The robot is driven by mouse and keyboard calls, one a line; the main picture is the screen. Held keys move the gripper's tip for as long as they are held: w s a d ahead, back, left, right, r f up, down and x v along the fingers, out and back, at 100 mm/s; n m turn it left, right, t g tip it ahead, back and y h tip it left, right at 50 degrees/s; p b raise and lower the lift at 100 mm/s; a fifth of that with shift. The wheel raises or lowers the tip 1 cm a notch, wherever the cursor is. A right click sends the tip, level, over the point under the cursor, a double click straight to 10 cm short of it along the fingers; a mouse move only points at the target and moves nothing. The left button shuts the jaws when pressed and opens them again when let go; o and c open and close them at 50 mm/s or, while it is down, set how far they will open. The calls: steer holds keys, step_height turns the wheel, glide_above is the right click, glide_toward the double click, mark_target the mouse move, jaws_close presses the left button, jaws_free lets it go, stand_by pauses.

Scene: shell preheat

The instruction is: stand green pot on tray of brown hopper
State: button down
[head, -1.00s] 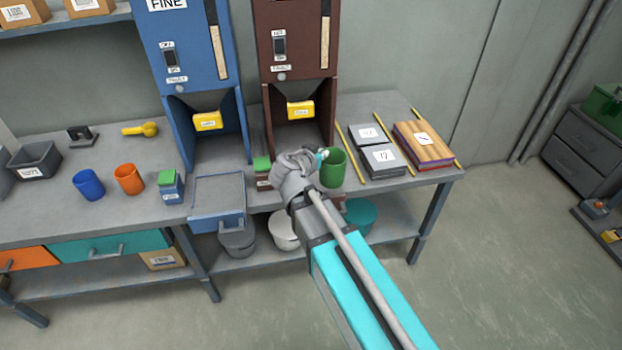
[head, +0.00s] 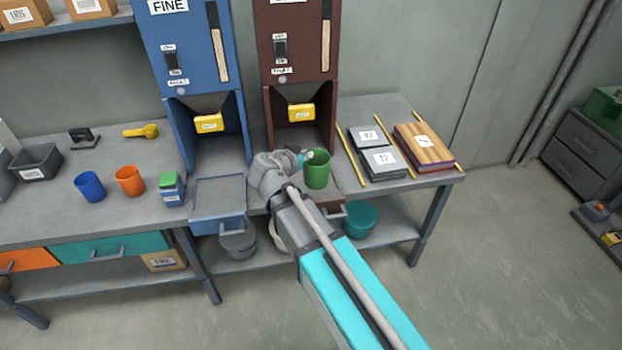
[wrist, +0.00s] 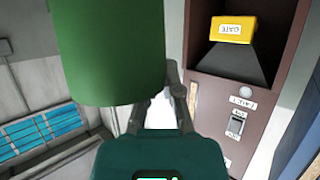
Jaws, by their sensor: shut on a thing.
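The green pot (head: 318,170) is in my gripper (head: 303,160), in front of the brown hopper (head: 298,40) on its right side in the head view. In the wrist view the green pot (wrist: 110,50) fills the upper left and my gripper (wrist: 155,108) is shut on it. The brown hopper (wrist: 200,80) is to the right in the wrist view, with its yellow gate (wrist: 232,30). The hopper's yellow gate also shows in the head view (head: 301,112). The hopper's tray is mostly hidden behind my arm and the pot.
The blue hopper (head: 188,45) stands left of the brown one, with its own tray (head: 218,192). A blue cup (head: 89,187), an orange cup (head: 130,181) and a green-topped box (head: 171,190) stand to the left. Grey plates (head: 384,162) and a wooden board stack (head: 425,146) lie to the right.

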steer(key=w+a+f+b, duration=0.2)
steer(key=w+f+b, duration=0.7)
steer(key=w, duration=0.4)
steer(key=shift+a, duration=0.4)
steer(key=shift+f, duration=0.1)
steer(key=shift+w+a+f+b, duration=0.1)
steer(key=shift+w+f+b, duration=0.1)
steer(key=shift+f+b, duration=0.8)
steer(key=shift+w+f+b, duration=0.15)
steer(key=shift+f+b, duration=0.8)
steer(key=shift+b, duration=0.05)
steer(key=shift+f, duration=0.1)
steer(key=c, duration=0.8)
jaws_free()
